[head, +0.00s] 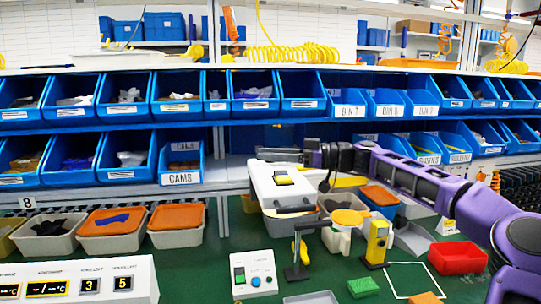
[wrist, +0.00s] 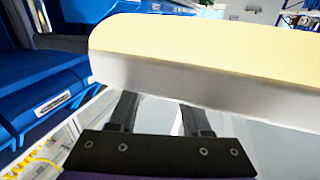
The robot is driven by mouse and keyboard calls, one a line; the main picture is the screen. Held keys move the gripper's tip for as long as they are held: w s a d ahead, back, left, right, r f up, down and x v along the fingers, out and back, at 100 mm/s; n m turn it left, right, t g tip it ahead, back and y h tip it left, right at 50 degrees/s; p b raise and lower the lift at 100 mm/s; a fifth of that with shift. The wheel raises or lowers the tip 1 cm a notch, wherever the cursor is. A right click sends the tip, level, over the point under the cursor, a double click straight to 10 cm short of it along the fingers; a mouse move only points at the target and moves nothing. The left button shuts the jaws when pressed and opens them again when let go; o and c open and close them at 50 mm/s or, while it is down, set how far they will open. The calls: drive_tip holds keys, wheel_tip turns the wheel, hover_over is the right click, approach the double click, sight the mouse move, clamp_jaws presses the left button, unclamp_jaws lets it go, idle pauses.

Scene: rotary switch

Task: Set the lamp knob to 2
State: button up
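A white control box (head: 254,274) stands on the green bench at the front centre. It carries a green and black switch part (head: 239,275) and a round blue knob (head: 255,281). Its markings are too small to read, so I cannot tell the knob's setting or whether it is the lamp knob. My gripper (head: 265,154) is well above and behind this box, level with the lower blue bins. In the wrist view my gripper (wrist: 158,118) has its two dark fingers apart, with no held object visible. A pale yellow-topped block hides part of that view.
A white machine with a yellow pad (head: 283,180) stands below my gripper. A black stand (head: 297,268), yellow box (head: 377,243), green block (head: 363,287) and red bin (head: 459,257) are on the bench. A display panel (head: 80,281) is front left. Blue bins (head: 182,164) line the back.

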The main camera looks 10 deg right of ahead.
clamp_jaws()
drive_tip(key=shift+f+m+t+b, duration=0.25)
drive_tip(key=shift+m+t+b, duration=0.05)
drive_tip(key=shift+b, duration=0.65)
drive_tip(key=shift+m+t+h+b, duration=0.3)
drive_tip(key=shift+t+b, duration=0.3)
drive_tip(key=shift+b, duration=0.3)
drive_tip(key=shift+r, duration=0.3)
drive_tip(key=shift+o, duration=1.9)
unclamp_jaws()
drive_tip(key=v, duration=1.7)
drive_tip(key=shift+s, duration=0.35)
